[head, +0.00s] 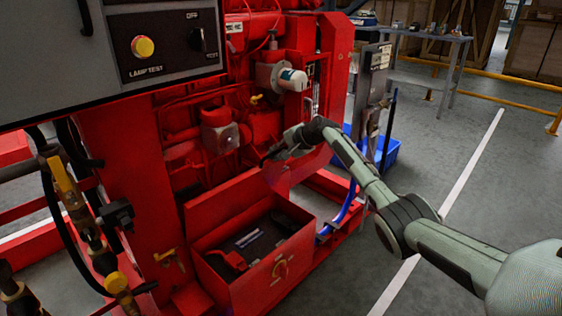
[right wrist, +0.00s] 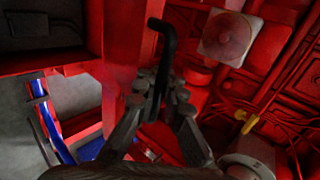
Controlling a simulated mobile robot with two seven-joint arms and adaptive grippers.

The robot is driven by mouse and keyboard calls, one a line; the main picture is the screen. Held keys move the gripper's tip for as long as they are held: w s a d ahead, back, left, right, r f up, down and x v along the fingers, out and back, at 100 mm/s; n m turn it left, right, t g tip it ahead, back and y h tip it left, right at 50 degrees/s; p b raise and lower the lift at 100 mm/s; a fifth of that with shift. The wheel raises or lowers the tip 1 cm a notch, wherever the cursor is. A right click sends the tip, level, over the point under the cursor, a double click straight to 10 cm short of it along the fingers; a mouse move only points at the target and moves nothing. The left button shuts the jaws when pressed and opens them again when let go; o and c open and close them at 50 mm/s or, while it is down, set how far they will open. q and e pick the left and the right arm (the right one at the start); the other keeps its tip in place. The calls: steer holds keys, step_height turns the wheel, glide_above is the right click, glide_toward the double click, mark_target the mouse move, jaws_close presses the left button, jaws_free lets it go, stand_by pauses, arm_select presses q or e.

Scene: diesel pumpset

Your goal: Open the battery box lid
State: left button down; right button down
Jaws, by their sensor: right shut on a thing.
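The red battery box (head: 270,285) stands low at the front of the pumpset, its top open and dark items showing inside. Its red lid (head: 225,205) stands raised along the back edge of the box. My right gripper (head: 275,154) is at the upper edge of the lid. In the right wrist view my right gripper (right wrist: 162,105) is shut on a black bent handle (right wrist: 167,42) beside a red panel that looks like the lid. The box interior (right wrist: 40,28) shows at the upper left there. My left gripper is out of view.
A grey control panel (head: 150,50) overhangs at the upper left. Blue hose (head: 347,205) runs right of the box. Open floor (head: 450,190) lies to the right.

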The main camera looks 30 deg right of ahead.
steer(key=shift+w+a+r+g, duration=0.2)
steer(key=shift+w+r, duration=0.1)
steer(key=shift+w, duration=0.2)
steer(key=shift+w+a+r+g, duration=0.15)
steer(key=shift+w+r+g, duration=0.1)
steer(key=shift+w, duration=0.25)
steer(key=c, duration=1.6)
jaws_free()
steer(key=shift+f, duration=0.1)
steer(key=shift+s, duration=0.1)
